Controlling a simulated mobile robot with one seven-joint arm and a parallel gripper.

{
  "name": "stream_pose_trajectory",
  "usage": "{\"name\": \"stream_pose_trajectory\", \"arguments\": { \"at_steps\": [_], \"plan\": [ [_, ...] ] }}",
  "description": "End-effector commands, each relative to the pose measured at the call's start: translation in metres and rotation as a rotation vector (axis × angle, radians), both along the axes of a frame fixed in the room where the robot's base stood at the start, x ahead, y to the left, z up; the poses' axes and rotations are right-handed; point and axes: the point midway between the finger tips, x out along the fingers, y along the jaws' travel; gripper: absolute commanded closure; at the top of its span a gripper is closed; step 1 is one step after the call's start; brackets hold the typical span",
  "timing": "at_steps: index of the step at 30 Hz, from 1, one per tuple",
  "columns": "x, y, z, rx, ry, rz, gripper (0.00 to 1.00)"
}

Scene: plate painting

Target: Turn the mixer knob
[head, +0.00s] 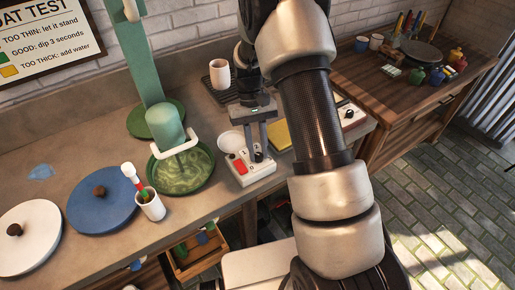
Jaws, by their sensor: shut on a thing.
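The mixer's control box (240,177) is a small white box with a red switch (238,165) and a black knob (258,157). It stands on the counter right of the green bowl. My gripper (260,148) points down over the box, and its fingers are shut on the black knob. The fingers partly hide the knob, so I cannot tell its angle.
A white cup (150,206) with a red-handled tool stands left of the bowl, near blue (101,214) and white (27,238) lids. A pale mug (219,75) stands behind my gripper. A yellow sponge-like block (279,136) and another white box (349,114) lie right.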

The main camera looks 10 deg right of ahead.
Motion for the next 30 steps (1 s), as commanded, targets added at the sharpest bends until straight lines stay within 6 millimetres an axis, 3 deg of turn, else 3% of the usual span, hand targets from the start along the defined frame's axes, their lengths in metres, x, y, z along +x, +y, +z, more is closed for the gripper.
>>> {"name": "stream_pose_trajectory", "arguments": {
  "at_steps": [11, 12, 15, 25, 30],
  "plan": [
    [0.001, 0.000, 0.001, 0.000, -0.003, -0.005, 1.00],
    [0.001, 0.000, 0.001, 0.000, -0.003, -0.004, 0.77],
    [0.001, 0.000, 0.001, 0.000, -0.003, -0.004, 0.60],
    [0.001, 0.000, 0.002, 0.000, -0.002, -0.004, 0.60],
    [0.010, 0.000, 0.021, 0.000, -0.005, -0.004, 0.60]
  ]
}}
